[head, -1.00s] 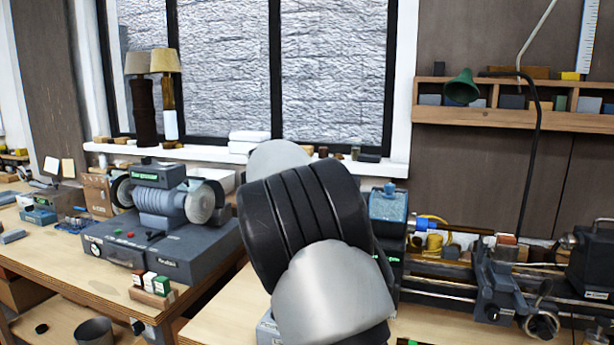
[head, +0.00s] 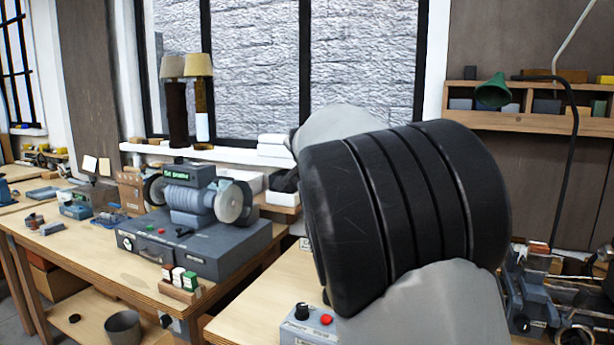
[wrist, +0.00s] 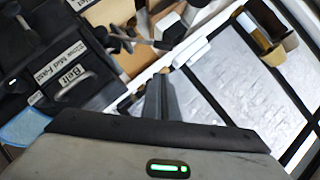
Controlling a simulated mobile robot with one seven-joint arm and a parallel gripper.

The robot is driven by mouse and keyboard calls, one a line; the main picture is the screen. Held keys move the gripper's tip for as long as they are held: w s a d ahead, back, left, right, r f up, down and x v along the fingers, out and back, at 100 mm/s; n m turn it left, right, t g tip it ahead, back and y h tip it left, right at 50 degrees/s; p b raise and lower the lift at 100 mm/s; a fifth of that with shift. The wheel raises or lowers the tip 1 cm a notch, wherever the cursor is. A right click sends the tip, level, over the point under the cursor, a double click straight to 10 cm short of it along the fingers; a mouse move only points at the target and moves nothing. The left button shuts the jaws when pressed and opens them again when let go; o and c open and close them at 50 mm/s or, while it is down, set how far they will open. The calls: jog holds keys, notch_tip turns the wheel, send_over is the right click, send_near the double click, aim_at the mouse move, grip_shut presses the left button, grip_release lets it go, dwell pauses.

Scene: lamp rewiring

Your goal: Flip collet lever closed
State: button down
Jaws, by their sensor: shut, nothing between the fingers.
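The dark lathe (head: 528,292) stands at the far right of the head view. My black and silver arm hides its headstock end there. In the wrist view, a dark housing (wrist: 60,75) labelled "Belt" and "Slow Mid Fast" fills the upper left. I cannot make out the collet lever for certain in either view. My gripper (wrist: 163,76) shows in the wrist view as narrow grey fingers, shut and empty, pointing toward the window side and to the right of the housing. My arm hides it in the head view.
A grinder (head: 190,205) sits on the left bench. A grey control box (head: 308,328) with a red button is below my arm. A green lamp (head: 493,91) hangs at the right. Two shaded lamps (head: 186,110) stand on the windowsill.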

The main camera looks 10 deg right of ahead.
jog(key=shift+v, duration=1.6)
jog(key=shift+d, duration=0.15)
